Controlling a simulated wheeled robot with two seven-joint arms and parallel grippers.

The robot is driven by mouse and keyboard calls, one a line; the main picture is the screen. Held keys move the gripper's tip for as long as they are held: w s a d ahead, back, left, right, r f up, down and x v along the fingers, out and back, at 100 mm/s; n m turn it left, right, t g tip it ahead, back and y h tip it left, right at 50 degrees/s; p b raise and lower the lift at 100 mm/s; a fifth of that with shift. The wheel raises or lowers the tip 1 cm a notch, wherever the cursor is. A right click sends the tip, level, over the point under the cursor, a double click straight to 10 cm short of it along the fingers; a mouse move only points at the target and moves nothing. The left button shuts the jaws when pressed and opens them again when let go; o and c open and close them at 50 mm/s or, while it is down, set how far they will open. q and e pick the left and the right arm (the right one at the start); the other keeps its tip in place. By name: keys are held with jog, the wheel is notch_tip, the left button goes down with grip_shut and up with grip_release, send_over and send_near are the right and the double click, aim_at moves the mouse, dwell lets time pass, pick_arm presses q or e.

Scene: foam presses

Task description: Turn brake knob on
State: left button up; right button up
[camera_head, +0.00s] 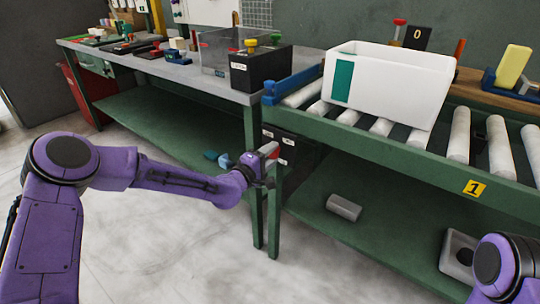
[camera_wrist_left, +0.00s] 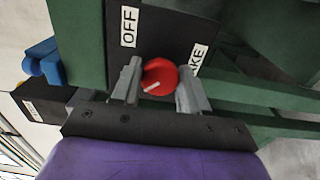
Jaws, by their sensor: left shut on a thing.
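The brake knob (camera_wrist_left: 160,77) is a round red knob with a white mark, on a dark panel in the left wrist view. The mark slants toward the lower left. An OFF label (camera_wrist_left: 129,27) is above and left of the knob, and a partly hidden label ending in "KE" (camera_wrist_left: 198,57) is to its right. My left gripper (camera_wrist_left: 158,84) has its two grey fingers on either side of the knob, shut on it. In the head view my left gripper (camera_head: 268,158) reaches the dark box under the conveyor's left end. My right gripper is out of view.
A white bin (camera_head: 385,90) stands on the roller conveyor (camera_head: 385,150) above the knob. Green legs and rails frame the panel closely. A grey block (camera_head: 343,207) lies on the lower shelf. A workbench (camera_head: 150,65) stands to the left.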

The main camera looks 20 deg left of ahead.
pick_arm(q)
jog(key=o, duration=1.1)
jog(key=shift+c, duration=0.2)
jog(key=p+v, duration=0.1)
jog(key=v, duration=0.9)
jog(key=shift+s, duration=0.25)
jog(key=shift+a, duration=0.15)
